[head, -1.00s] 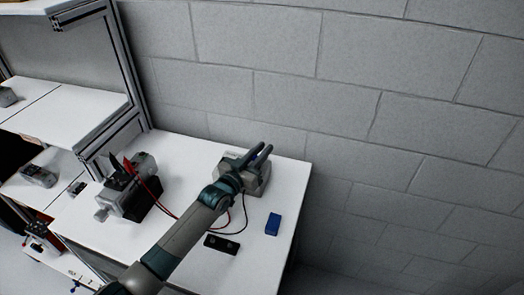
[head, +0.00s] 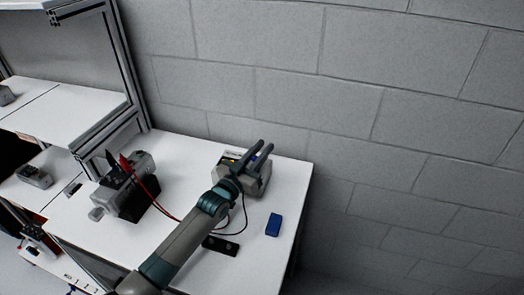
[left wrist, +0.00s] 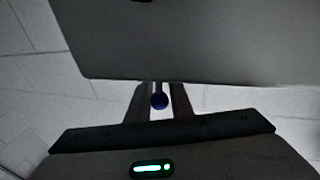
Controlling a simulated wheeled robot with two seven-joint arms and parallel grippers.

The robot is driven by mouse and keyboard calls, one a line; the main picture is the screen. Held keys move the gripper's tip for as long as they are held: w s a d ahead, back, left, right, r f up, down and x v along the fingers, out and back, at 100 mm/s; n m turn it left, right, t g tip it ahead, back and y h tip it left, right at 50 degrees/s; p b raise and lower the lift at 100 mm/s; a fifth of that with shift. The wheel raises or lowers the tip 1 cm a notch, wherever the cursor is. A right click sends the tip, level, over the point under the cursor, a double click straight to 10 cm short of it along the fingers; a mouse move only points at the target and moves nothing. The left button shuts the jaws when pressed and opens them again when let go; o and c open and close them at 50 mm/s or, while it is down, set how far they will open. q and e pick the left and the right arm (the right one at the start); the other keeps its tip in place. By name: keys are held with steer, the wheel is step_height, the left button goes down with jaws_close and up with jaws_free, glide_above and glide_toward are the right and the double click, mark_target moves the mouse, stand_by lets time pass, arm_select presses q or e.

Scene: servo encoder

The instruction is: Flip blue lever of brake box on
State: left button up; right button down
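The grey brake box (head: 262,186) stands near the back right of the white table, close to the wall. Coloured lit marks show on its top left part (head: 232,157). My left gripper (head: 265,145) reaches over it, its two fingers parallel and apart. In the left wrist view, the blue lever's round knob (left wrist: 159,101) sits between the two fingers (left wrist: 160,98), with its thin stem above it. The fingers do not look closed on it; contact cannot be told. The grey box body (left wrist: 190,40) fills the top of that view. My right gripper is not in view.
A grey device with red and black clips (head: 126,185) stands on the left of the table (head: 262,262). A blue block (head: 273,225) lies at the right. A black plate (head: 221,245) lies near my arm, and cables run to the box. Shelves (head: 85,105) stand at the left.

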arm_select(q)
steer(key=shift+o, duration=1.2)
steer(key=shift+r+b, duration=0.45)
steer(key=shift+r, duration=0.4)
step_height(320, 180, up, 2)
steer(key=shift+s+r+b, duration=0.1)
steer(key=shift+r+b, duration=0.1)
steer(key=shift+b, duration=0.35)
steer(key=s+d+r+b, duration=0.3)
steer(key=s+d+r, duration=0.3)
steer(key=d, duration=0.3)
steer(key=shift+s+d+r, duration=0.25)
steer(key=shift+r, duration=0.2)
